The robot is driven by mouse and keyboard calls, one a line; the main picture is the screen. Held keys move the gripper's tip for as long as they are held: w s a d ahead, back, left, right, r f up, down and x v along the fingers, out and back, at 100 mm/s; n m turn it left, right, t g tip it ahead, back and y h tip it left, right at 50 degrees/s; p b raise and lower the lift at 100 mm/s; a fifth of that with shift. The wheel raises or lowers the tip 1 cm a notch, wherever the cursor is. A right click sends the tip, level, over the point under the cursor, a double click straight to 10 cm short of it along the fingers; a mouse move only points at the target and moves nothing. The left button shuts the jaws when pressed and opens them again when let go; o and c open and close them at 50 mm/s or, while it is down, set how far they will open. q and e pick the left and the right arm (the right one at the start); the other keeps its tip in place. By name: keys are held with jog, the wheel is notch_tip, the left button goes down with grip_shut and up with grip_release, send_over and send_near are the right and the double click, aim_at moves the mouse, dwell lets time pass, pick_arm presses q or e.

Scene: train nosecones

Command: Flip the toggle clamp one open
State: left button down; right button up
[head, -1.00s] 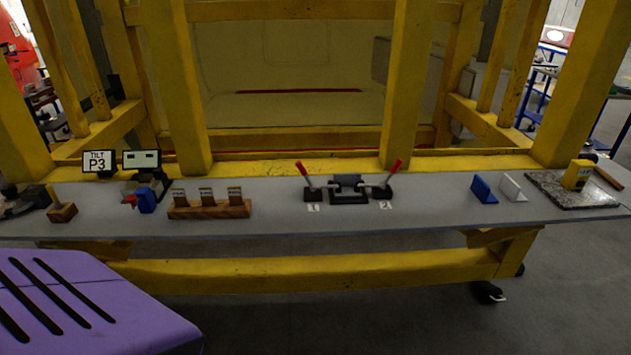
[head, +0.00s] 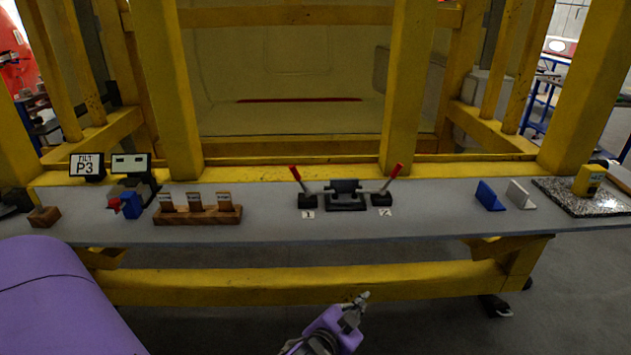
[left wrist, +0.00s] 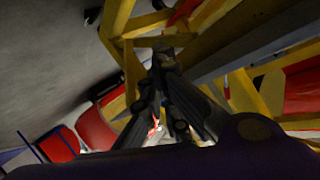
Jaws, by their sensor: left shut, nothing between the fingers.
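Toggle clamp one (head: 306,195) stands on the grey bench above the label "1", its red-tipped handle tilted up to the left. Toggle clamp two (head: 384,192) stands to its right above the label "2", its red handle tilted up to the right. A dark block fixture (head: 346,195) sits between them. My left gripper (head: 361,297) is in front of and below the bench edge, well apart from the clamps. It is shut and empty. Its dark fingers (left wrist: 165,60) also show in the left wrist view, with no clamp in sight there. My right gripper is not in view.
The grey bench (head: 280,225) runs across a yellow frame, with a yellow lower beam (head: 220,285). A wooden block with slots (head: 198,214) stands left of the clamps. Blue (head: 487,196) and white (head: 520,194) brackets stand to the right. The bench front near the clamps is clear.

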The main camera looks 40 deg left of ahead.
pick_arm(q)
jog(key=w+a+r+m+t+y+b, duration=0.1)
jog(key=w+a+r+y, duration=0.15)
jog(key=w+r, duration=0.5)
jog(key=w+a+r+t+y+b, duration=0.1)
jog(key=w+a+r+y, duration=0.1)
jog(key=w+a+r, duration=0.35)
jog(key=s+a+r+n+g+y, duration=0.1)
jog(key=a+r+g+y, duration=0.1)
jog(key=a+r+y, duration=0.4)
notch_tip(320, 180, up, 3)
jog(key=shift+a+f+b, duration=0.1)
jog(key=shift+a+b, duration=0.25)
jog(key=shift+a, duration=0.7)
jog(key=shift+y, duration=0.25)
